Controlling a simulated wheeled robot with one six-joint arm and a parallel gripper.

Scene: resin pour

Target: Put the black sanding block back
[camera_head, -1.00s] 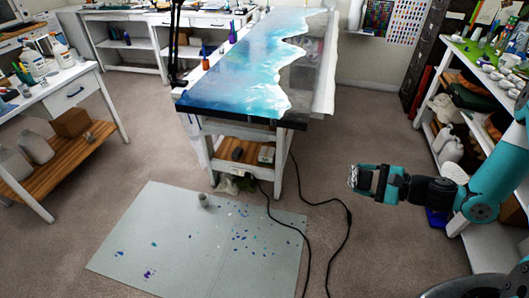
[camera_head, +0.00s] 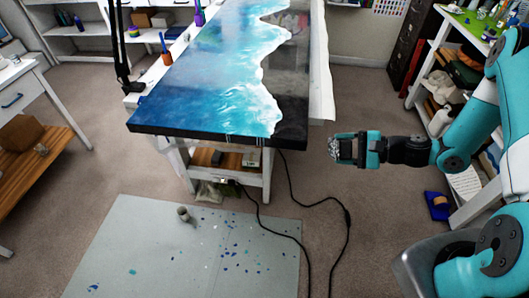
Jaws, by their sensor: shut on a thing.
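My gripper (camera_head: 342,149) is at the right of the middle, with its fingers pointing left. It is shut on a small dark thing, which I take to be the black sanding block; the fingers hide most of it. It is in the air over bare floor, to the right of the worktable and apart from it. On the worktable's lower shelf (camera_head: 232,171) are a dark block-like item (camera_head: 216,158) and a pale boxy item (camera_head: 250,160); they are too small to tell more.
The worktable carries a blue-and-white resin slab (camera_head: 215,85). A paint-spotted mat (camera_head: 150,235) with a small cup (camera_head: 184,215) lies in front. Black cables (camera_head: 345,235) cross the floor below my gripper. A crowded shelf (camera_head: 420,75) stands at the right.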

